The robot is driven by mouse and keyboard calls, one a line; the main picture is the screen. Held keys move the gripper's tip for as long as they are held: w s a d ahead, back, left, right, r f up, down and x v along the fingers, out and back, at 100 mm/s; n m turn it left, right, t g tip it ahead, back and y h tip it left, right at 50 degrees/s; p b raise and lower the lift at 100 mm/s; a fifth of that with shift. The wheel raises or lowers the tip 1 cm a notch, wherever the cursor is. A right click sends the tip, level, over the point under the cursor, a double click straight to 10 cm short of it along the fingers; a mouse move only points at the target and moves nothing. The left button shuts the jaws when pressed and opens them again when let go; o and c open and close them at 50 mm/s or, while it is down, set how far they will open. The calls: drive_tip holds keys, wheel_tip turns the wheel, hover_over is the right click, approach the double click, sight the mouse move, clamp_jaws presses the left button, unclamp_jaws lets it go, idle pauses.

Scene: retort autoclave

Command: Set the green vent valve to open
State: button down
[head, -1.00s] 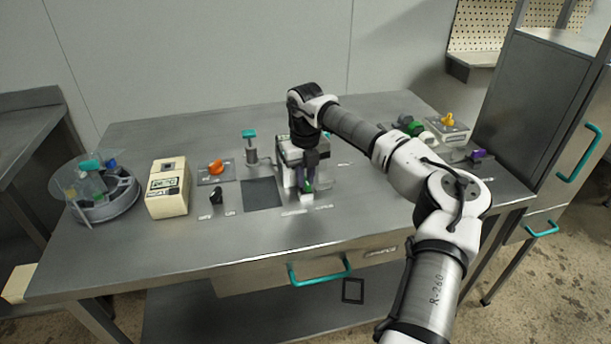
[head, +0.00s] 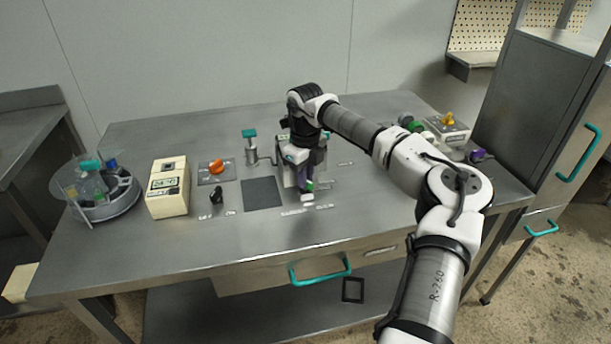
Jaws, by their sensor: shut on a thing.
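A small green part (head: 310,186), which looks like the vent valve's handle, shows between and beside my gripper's fingers. My gripper (head: 307,189) points down at the front of the grey and white unit (head: 289,176) in the middle of the bench. It is shut on this green part, though the fingers hide most of it. A small white piece (head: 307,197) shows just below the fingertips. The valve's exact angle cannot be made out.
An orange knob (head: 216,167), a black switch (head: 215,195) and a cream display box (head: 168,188) stand to the left. A teal-topped post (head: 250,146) is close by my gripper. A green round part (head: 416,125) and a yellow-knobbed box (head: 448,127) are back right.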

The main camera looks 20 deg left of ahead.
drive_tip(key=shift+a+r, duration=0.1)
drive_tip(key=c, duration=1.4)
unclamp_jaws()
drive_tip(key=shift+c, duration=0.2)
wheel_tip(320, 180, up, 14)
drive_tip(key=b, duration=0.1)
drive_tip(key=shift+b, duration=0.35)
